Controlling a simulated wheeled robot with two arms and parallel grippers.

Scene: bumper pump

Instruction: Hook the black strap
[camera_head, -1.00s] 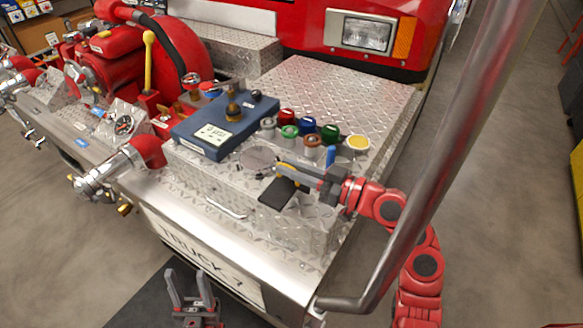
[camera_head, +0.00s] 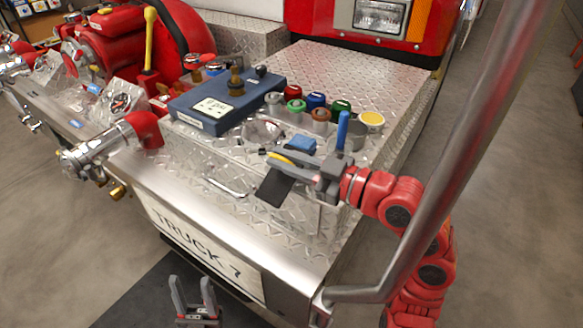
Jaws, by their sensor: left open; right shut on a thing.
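The black strap (camera_head: 275,187) is a dark flat flap below the fingers of my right gripper (camera_head: 280,162), over the front edge of the diamond-plate deck. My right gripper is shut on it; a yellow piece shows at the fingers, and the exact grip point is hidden. Whether the strap's lower end touches the metal cannot be told. My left gripper (camera_head: 194,290) is open and empty, low in front of the bumper, fingers pointing up. I cannot make out a hook for the strap.
The deck (camera_head: 350,82) carries a blue box (camera_head: 225,103), several coloured caps, a yellow-topped cap (camera_head: 372,120) and an upright blue handle (camera_head: 342,130). A silver grab handle (camera_head: 224,188) is near the strap. A thick metal rail (camera_head: 465,150) crosses in front of my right arm.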

